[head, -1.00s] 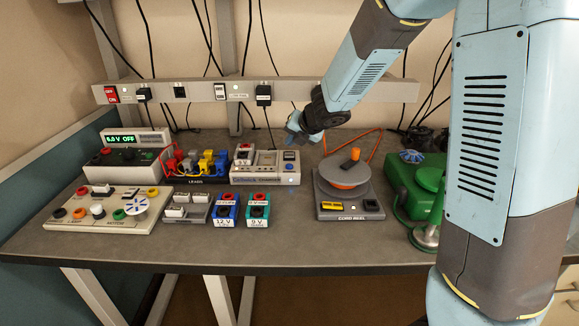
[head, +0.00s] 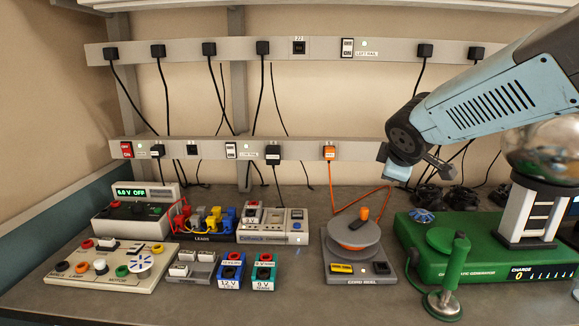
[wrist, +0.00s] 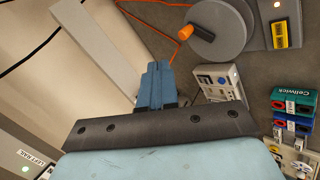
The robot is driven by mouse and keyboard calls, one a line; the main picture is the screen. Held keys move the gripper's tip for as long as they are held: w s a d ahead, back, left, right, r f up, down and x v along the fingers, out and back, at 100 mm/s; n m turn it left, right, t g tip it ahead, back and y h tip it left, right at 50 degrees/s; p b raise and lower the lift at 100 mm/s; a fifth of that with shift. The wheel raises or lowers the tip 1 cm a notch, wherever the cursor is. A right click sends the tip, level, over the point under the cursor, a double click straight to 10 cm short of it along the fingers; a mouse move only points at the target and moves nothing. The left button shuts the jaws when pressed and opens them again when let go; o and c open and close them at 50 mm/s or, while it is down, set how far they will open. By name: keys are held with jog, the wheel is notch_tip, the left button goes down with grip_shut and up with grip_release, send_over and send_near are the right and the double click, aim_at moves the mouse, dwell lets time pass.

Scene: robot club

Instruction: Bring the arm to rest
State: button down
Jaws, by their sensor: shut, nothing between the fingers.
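My gripper (head: 397,172) hangs at the end of my raised arm on the right of the head view, in front of the lower socket rail and above the gap between the cord reel and the green generator. It is shut and empty. In the wrist view the closed blue fingers (wrist: 155,84) lie side by side, with the bench beyond them. They touch nothing that I can see.
The cord reel (head: 335,268) has an orange cord running up to the lower rail (head: 310,150). The green generator (head: 495,253) stands right, with a metal sphere (head: 535,150) close by my arm. Power supply (head: 130,217), leads and batteries fill the left.

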jog(key=s+f+m+g+y, duration=0.1)
jog(key=s+m+g, duration=0.2)
jog(key=s+m, duration=0.9)
jog(key=s, duration=0.8)
jog(key=shift+m+g+y, duration=0.3)
jog(key=shift+y, duration=0.1)
